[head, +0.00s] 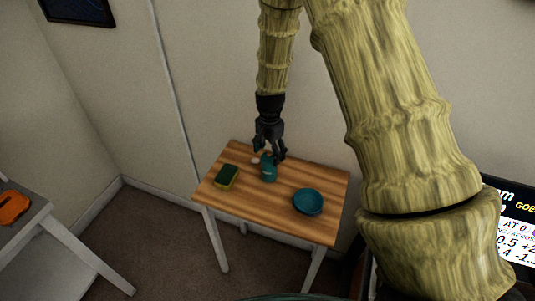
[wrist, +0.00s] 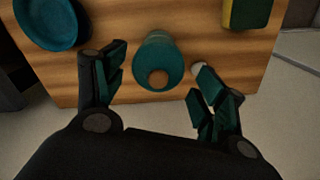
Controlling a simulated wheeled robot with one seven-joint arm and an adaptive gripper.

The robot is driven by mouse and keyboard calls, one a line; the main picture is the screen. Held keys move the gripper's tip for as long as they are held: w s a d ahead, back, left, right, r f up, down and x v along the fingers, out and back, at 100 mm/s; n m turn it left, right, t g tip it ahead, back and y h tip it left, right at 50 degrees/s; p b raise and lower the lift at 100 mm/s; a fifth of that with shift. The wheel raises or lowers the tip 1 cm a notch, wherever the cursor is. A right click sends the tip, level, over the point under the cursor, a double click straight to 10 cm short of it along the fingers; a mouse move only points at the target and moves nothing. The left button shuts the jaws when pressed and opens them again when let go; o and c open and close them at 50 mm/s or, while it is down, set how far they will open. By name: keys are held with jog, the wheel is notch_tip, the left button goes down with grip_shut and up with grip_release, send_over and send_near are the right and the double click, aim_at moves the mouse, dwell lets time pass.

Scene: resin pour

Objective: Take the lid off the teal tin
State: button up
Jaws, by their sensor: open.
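The teal tin (head: 268,173) stands upright on the wooden table, towards its back middle. In the wrist view the tin (wrist: 153,47) shows a round teal top with a brown knob (wrist: 157,79), which looks like its lid in place. My gripper (head: 269,154) is above the tin, pointing down. In the wrist view my gripper (wrist: 160,62) is open, with one finger to each side of the tin and gaps between. It holds nothing. The fingers partly hide the tin's top in the head view.
A teal bowl (head: 308,201) is on the wooden table (head: 255,212) to the tin's right. A green and yellow sponge (head: 226,176) is to its left.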

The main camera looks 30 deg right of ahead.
jog(key=shift+s+r, duration=0.45)
jog(key=shift+s, duration=0.3)
jog(key=shift+w+a+f, duration=0.1)
jog(key=shift+w+f, duration=0.6)
jog(key=shift+w, duration=0.15)
jog(key=c, duration=0.7)
jog(key=shift+c, duration=0.6)
jog(key=shift+s+r, duration=0.35)
jog(key=shift+s, duration=0.05)
jog(key=shift+c, duration=1.1)
jog(key=shift+f, duration=0.1)
jog(key=shift+c, duration=0.4)
